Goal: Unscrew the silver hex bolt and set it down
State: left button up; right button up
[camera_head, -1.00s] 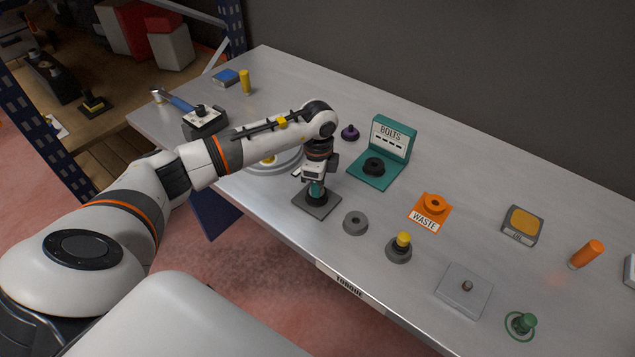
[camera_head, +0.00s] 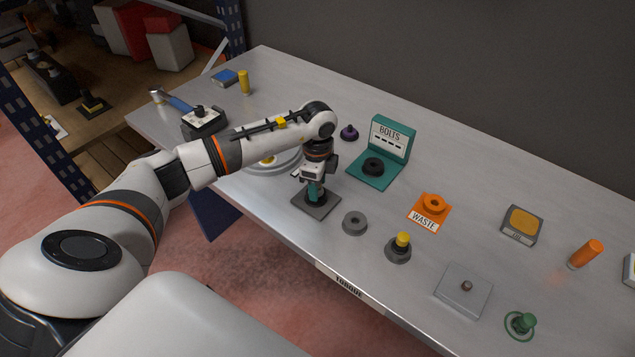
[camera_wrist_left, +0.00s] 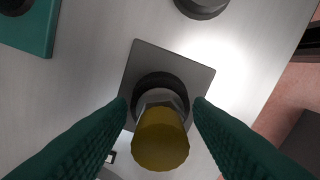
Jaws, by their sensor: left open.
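The silver hex bolt (camera_wrist_left: 154,97) shows in the left wrist view, with a dark yellow cylindrical top (camera_wrist_left: 160,143) facing the camera. It stands in a black round collar on a dark grey square plate (camera_wrist_left: 200,75). My left gripper (camera_wrist_left: 160,110) is open, with one teal finger on each side of the bolt; I cannot tell whether they touch it. In the head view my left gripper (camera_head: 315,191) points down over the same plate (camera_head: 312,209) and hides the bolt. My right gripper is not in view.
A teal BOLTS stand (camera_head: 365,181) with a black ring is behind right of the gripper. An orange WASTE plate (camera_head: 428,224), a grey ring (camera_head: 355,223) and a yellow-topped peg (camera_head: 403,240) lie to the right. Bare table separates them.

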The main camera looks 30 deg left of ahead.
pick_arm(q)
jog(key=m, duration=0.9)
jog(key=shift+s, duration=0.15)
jog(key=c, duration=0.6)
jog(key=shift+c, duration=0.2)
jog(key=n, duration=1.1)
jog(key=shift+n, duration=0.4)
jog(key=o, duration=0.6)
jog(key=shift+o, duration=0.2)
jog(key=shift+w, duration=0.2)
